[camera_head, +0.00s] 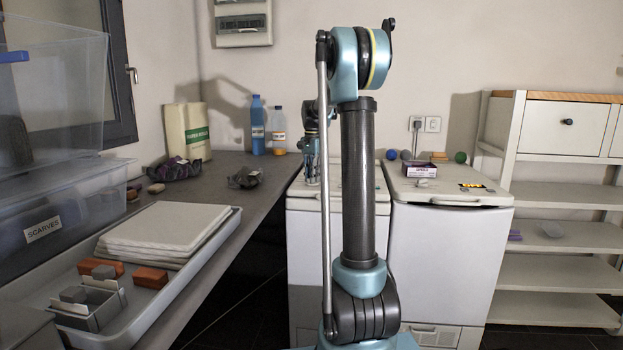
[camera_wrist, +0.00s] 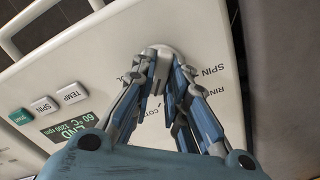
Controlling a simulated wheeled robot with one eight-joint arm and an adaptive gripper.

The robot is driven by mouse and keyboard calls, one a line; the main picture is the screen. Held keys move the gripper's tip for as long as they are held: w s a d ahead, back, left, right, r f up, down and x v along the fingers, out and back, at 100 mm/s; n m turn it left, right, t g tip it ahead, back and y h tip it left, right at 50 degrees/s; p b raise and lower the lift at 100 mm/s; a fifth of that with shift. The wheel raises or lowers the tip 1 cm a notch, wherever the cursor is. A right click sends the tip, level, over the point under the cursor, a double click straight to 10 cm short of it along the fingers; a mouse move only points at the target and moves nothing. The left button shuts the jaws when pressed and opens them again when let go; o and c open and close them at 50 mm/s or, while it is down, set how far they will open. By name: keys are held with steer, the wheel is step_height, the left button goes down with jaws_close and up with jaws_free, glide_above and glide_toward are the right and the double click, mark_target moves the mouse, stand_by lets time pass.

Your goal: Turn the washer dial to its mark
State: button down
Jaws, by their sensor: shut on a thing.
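The washer dial (camera_wrist: 172,50) is a round whitish knob on the pale control panel (camera_wrist: 112,72). My gripper (camera_wrist: 162,68) is shut on the dial, with a finger on either side of it. The fingers hide much of the dial and some lettering; its pointer and mark cannot be made out clearly. Words such as SPIN show around it. In the head view my gripper (camera_head: 311,178) points down at the top of the left toploader (camera_head: 303,240), partly behind my arm. The dial is not visible there.
Beside the dial are a dark display (camera_wrist: 66,125) reading END, 60 °C, 1200 rpm, and TEMP, SPIN and green START (camera_wrist: 20,116) buttons. The right toploader (camera_head: 435,255) carries a purple box (camera_head: 420,170). A counter (camera_head: 235,195) with bottles stands left, shelves (camera_head: 550,243) right.

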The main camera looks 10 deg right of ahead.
steer(key=n, duration=0.4)
steer(key=shift+w+a, duration=0.1)
steer(key=shift+n, duration=1.6)
steer(key=c, duration=1.6)
jaws_free()
steer(key=shift+w, duration=0.1)
steer(key=shift+r, duration=0.25)
step_height(320, 180, up, 11)
steer(key=shift+r, duration=0.2)
